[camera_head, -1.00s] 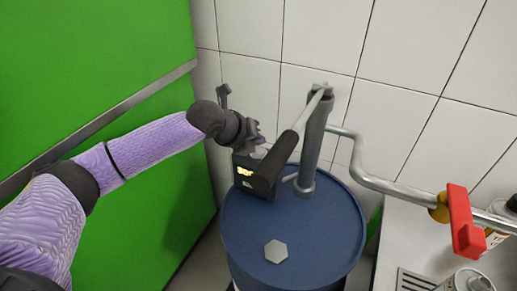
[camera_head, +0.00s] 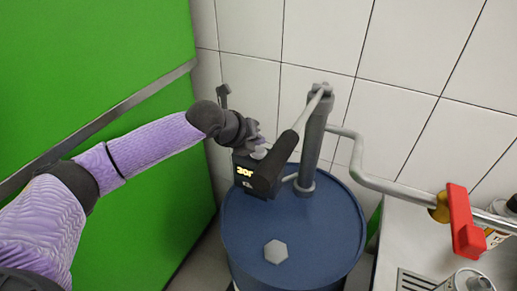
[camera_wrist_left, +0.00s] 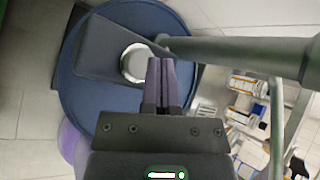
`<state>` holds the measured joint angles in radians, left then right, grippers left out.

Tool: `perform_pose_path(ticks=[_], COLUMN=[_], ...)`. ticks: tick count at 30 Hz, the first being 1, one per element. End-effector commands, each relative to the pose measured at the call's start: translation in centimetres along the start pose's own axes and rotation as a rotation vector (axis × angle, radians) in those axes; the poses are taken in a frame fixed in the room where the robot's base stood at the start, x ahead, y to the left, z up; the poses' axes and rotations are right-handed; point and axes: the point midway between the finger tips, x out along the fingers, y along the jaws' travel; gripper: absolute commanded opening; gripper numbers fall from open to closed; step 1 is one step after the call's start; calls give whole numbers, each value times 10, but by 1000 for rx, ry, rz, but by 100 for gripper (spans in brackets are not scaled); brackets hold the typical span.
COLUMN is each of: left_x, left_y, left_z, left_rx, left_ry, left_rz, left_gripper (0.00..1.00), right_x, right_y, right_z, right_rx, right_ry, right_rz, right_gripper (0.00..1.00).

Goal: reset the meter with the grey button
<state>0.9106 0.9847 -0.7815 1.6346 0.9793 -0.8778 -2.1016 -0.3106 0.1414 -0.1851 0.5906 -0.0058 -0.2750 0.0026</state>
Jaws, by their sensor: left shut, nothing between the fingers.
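The meter (camera_head: 246,179) is a dark box with lit yellow digits, on top of the blue drum beside the pump column. Its top also shows in the left wrist view (camera_wrist_left: 98,50). There, the round grey button (camera_wrist_left: 133,64) with a pale ring sits on the meter's top. My right gripper is not in view.
The pump lever (camera_head: 275,165) slants close in front of the meter, joined to the grey pump column (camera_head: 312,140). A bent pipe (camera_head: 375,180) leads right to a red valve handle (camera_head: 464,222). A hexagonal cap (camera_head: 276,252) lies on the blue drum (camera_head: 320,225).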

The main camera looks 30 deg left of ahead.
Motion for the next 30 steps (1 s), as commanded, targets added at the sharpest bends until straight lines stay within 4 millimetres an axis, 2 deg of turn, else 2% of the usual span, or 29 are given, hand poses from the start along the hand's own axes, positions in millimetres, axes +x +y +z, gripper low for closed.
perform_pose_path(ticks=[13,30], left_x=[6,9], left_y=[4,7], left_z=[-4,-7], left_rx=[0,0], left_ry=[0,0], left_rz=[0,0], left_gripper=[0,0], right_x=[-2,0], right_y=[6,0], right_z=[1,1], right_rx=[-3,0], right_ry=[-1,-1], right_rz=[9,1], right_gripper=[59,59])
